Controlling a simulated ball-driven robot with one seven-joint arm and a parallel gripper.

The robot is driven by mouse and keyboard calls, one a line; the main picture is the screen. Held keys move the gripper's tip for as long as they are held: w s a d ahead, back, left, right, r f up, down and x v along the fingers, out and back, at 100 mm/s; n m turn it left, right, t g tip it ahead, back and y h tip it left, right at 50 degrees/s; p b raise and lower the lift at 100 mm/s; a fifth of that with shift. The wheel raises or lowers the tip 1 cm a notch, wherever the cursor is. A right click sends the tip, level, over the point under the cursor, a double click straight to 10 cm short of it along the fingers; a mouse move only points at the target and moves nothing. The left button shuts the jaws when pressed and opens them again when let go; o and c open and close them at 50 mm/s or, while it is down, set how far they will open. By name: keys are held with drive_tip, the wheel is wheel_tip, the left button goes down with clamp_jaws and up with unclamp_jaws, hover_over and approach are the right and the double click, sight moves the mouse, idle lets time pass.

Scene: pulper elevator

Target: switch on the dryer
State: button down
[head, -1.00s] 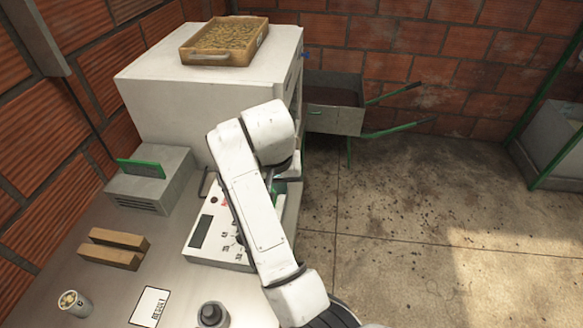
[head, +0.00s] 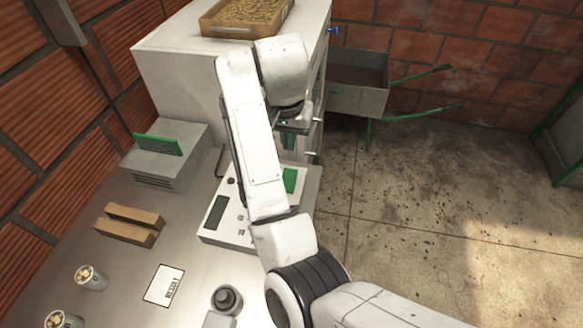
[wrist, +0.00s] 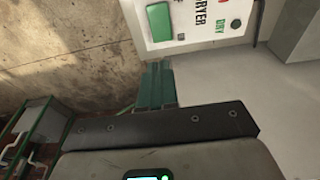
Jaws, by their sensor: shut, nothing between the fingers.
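The dryer's white panel (wrist: 200,28) shows at the top of the wrist view, with the word DRYER and a green DRY label. A green rectangular switch (wrist: 158,22) is on it. In the head view a green rectangle (head: 293,181) shows on the white panel right of my arm; I take it for the same switch. My gripper (head: 288,141) is above and behind that rectangle, partly hidden by my wrist. In the wrist view my greenish fingers (wrist: 155,85) are shut and empty, their tips apart from the switch in the picture.
A large white cabinet (head: 185,75) carries a wooden tray (head: 245,15). On the metal table are a grey box (head: 165,160), wooden blocks (head: 130,225), cups (head: 90,277), a RESULT card (head: 164,286) and a dark knob (head: 227,298). A cart (head: 358,85) stands behind. The right floor is clear.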

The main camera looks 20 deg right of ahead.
drive_tip(key=f, duration=0.4)
drive_tip(key=w+d+f+p, duration=0.1)
drive_tip(key=f, duration=0.3)
drive_tip(key=f+p, duration=0.1)
drive_tip(key=f, duration=0.3)
drive_tip(key=shift+w+d+f, duration=0.15)
drive_tip(key=shift+w+f, duration=0.15)
